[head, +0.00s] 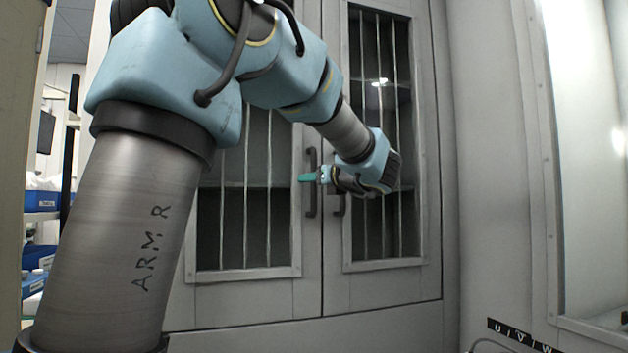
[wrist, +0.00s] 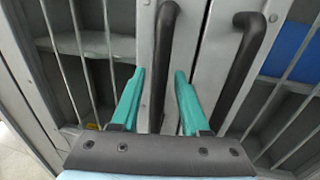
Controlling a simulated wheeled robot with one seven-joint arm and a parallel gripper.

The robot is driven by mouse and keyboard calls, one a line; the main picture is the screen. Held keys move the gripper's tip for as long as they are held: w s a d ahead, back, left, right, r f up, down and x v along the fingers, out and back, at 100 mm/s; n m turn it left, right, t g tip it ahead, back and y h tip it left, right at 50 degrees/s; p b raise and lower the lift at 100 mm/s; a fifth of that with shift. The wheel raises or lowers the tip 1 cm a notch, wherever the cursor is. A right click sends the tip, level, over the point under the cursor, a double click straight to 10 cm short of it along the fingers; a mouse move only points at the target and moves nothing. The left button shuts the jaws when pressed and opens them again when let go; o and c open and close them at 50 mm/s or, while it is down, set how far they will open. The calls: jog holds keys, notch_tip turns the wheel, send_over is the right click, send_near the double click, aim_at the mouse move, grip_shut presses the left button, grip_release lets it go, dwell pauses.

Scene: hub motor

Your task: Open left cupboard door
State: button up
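The cupboard has two grey doors with barred glass panels. The left door (head: 309,265) and the right door (head: 432,200) both look shut. A dark vertical bar handle stands on the left door (head: 311,200) and another on the right door (head: 339,205). My gripper (head: 306,178) has teal fingers and is level with the left handle, overlapping it in the head view. In the wrist view, the fingers (wrist: 160,72) are spread apart, with the left handle (wrist: 165,40) showing in the gap between them. The right handle (wrist: 242,60) lies right of the fingers. I cannot tell whether the fingers touch the handle.
Shelves with blue bins (head: 40,201) stand at the far left. A grey wall (head: 490,150) and a bright glazed panel (head: 590,170) are on the right. Through the right door's bars, the wrist view shows something blue (wrist: 288,45).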

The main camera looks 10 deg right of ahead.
grip_shut()
dwell(1.2)
